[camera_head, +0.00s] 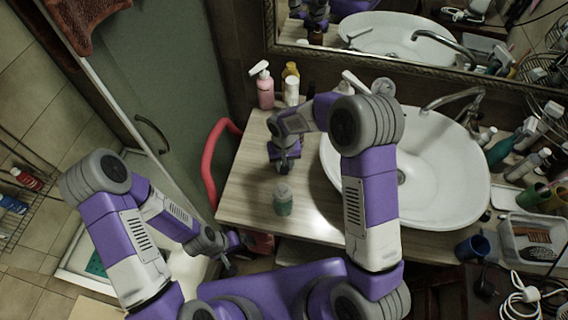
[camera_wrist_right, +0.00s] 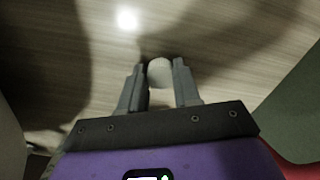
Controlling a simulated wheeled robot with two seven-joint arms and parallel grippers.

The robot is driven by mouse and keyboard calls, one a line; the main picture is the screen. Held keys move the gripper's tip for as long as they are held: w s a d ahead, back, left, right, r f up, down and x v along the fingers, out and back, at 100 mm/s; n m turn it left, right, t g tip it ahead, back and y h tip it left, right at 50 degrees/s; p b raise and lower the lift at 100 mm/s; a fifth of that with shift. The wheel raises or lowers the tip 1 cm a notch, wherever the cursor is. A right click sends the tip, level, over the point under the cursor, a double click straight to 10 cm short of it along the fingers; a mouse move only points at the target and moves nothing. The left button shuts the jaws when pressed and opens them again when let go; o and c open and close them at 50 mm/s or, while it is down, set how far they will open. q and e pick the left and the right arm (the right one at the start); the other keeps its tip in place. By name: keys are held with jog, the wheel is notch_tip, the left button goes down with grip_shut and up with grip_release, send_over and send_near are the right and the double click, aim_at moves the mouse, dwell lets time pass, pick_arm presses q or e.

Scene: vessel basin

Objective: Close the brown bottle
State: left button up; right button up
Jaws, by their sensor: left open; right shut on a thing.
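My right gripper (camera_head: 286,163) is low over the wooden counter, left of the basin. In the right wrist view its two fingers (camera_wrist_right: 160,90) are shut on a small white round thing (camera_wrist_right: 160,72), which looks like a cap. I cannot tell whether it sits on a bottle. No brown bottle can be made out clearly; the gripper and arm hide part of the counter there. My left gripper (camera_head: 229,266) is open and empty, beside the counter's front left corner, low down.
A small greenish clear bottle (camera_head: 283,203) stands on the counter (camera_head: 241,190) just in front of my right gripper. The white basin (camera_head: 445,165) lies to the right. A red curved rail (camera_head: 209,165) runs along the left edge.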

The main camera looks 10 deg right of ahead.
notch_tip(320, 180, up, 18)
jog(key=p, duration=0.2)
jog(key=shift+f, duration=0.1)
dwell(0.4)
